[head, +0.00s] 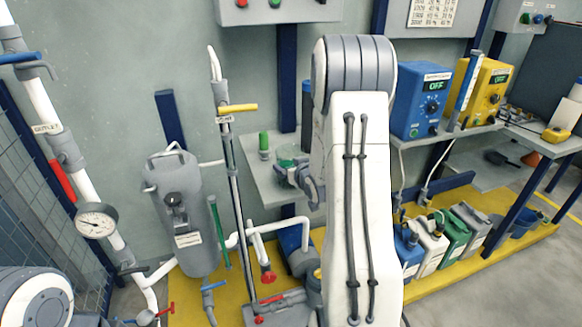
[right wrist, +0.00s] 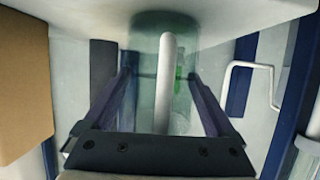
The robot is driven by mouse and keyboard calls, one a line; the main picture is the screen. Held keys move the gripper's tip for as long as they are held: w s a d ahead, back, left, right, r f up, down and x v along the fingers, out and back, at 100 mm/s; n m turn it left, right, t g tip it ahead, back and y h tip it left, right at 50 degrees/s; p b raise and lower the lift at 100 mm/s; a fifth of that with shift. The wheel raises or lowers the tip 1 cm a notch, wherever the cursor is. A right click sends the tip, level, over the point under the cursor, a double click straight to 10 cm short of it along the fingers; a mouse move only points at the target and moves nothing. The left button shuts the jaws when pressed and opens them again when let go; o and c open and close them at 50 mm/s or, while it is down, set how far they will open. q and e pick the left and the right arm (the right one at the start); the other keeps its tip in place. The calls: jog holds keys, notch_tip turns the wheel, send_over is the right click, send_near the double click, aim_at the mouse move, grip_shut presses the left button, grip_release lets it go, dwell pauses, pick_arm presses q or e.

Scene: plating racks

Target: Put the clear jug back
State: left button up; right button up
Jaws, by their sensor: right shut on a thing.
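The clear jug is a greenish see-through vessel with a white upright handle. In the head view the clear jug (head: 287,153) shows partly at the grey shelf (head: 262,188), left of my right arm. My right gripper (head: 305,183) is beside it, mostly hidden behind my forearm. In the right wrist view the clear jug (right wrist: 187,40) is straight ahead, its handle between the two fingers of my right gripper (right wrist: 160,78), which is shut on it. I cannot tell whether the jug's base touches the shelf. My left gripper is out of view.
A green-topped bottle (head: 263,146) stands on the shelf left of the jug. A pipe stand with a yellow lever (head: 237,108) rises left of the shelf. Blue (head: 421,100) and yellow (head: 487,92) power units stand on the right bench. Several canisters (head: 455,232) stand below.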

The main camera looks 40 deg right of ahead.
jog(key=shift+f, duration=0.1)
jog(key=o, duration=1.1)
